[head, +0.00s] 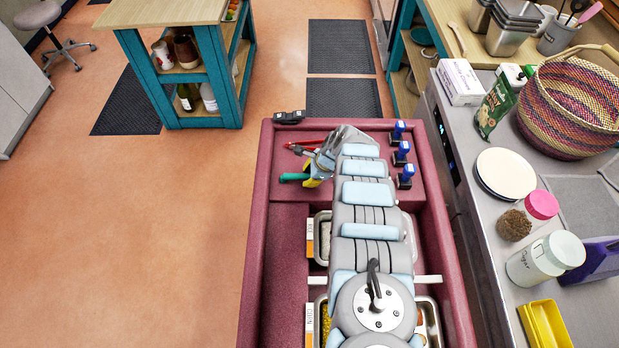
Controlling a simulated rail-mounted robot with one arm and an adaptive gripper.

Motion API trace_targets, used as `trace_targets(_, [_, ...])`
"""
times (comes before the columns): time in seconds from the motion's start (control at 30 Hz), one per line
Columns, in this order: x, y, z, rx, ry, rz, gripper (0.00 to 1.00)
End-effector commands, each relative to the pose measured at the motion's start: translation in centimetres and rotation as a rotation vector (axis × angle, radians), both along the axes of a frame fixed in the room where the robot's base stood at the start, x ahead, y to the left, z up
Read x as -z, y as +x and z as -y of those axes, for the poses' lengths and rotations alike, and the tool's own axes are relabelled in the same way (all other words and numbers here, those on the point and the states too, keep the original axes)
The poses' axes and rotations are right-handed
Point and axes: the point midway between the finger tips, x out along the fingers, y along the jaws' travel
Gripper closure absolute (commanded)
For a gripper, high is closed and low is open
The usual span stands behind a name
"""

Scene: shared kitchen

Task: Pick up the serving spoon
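I cannot make out a serving spoon for sure. My own arm lies folded along the middle of the maroon cart (257,230) and covers much of it. My gripper is not visible; the arm hides whatever is beneath it. Metal food trays (321,228) show partly at the arm's sides, one with yellow corn, and their contents are mostly hidden. A utensil holder (557,36) with a pink-handled utensil (588,12) and dark ones stands on the right counter.
The right counter holds a woven basket (570,105), a white plate (506,173), a sugar jar (540,262) and a yellow container (545,325). Blue-handled stampers (402,155) stand on the cart. A teal shelf unit (215,85) is at upper left. Floor left of the cart is clear.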

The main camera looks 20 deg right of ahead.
Motion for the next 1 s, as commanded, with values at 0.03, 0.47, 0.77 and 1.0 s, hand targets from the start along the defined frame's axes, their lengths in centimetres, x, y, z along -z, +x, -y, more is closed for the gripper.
trace_targets(0.03, [0.34,0.04,-0.09,-0.001,-0.001,0.000,0.71])
trace_targets(0.47, [0.51,0.19,-0.17,-0.001,-0.002,0.000,0.71])
trace_targets(0.77, [0.53,0.17,-0.18,-0.001,-0.001,0.000,1.00])
trace_targets(1.0, [0.53,0.16,-0.18,-0.001,-0.001,-0.001,1.00])
